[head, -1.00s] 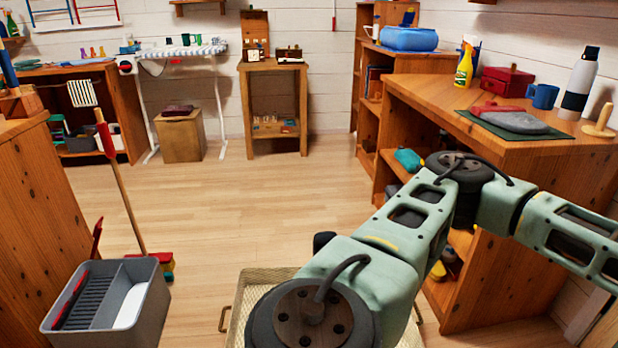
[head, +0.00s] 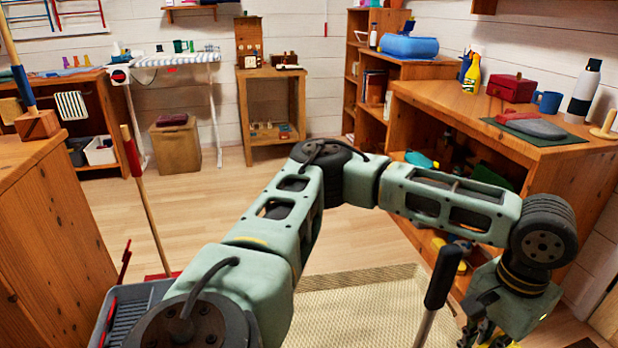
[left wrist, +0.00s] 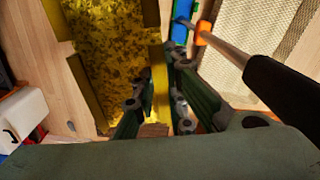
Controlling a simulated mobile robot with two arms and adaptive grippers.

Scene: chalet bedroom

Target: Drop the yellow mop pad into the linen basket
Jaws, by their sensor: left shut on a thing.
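The yellow mop pad (left wrist: 105,55) hangs at the left of the left wrist view, mottled yellow with a plain edge strip. My left gripper (left wrist: 158,100) is shut on that edge. In the head view my left gripper (head: 490,340) is at the bottom right, mostly cut off, with bits of yellow at it. My right gripper is out of view.
A black-handled stick (head: 441,277) rises close to the left gripper. Wooden shelving (head: 560,165) stands right. A grey bucket (head: 145,293) and a broom (head: 145,205) stand left, beside a wooden cabinet (head: 50,230).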

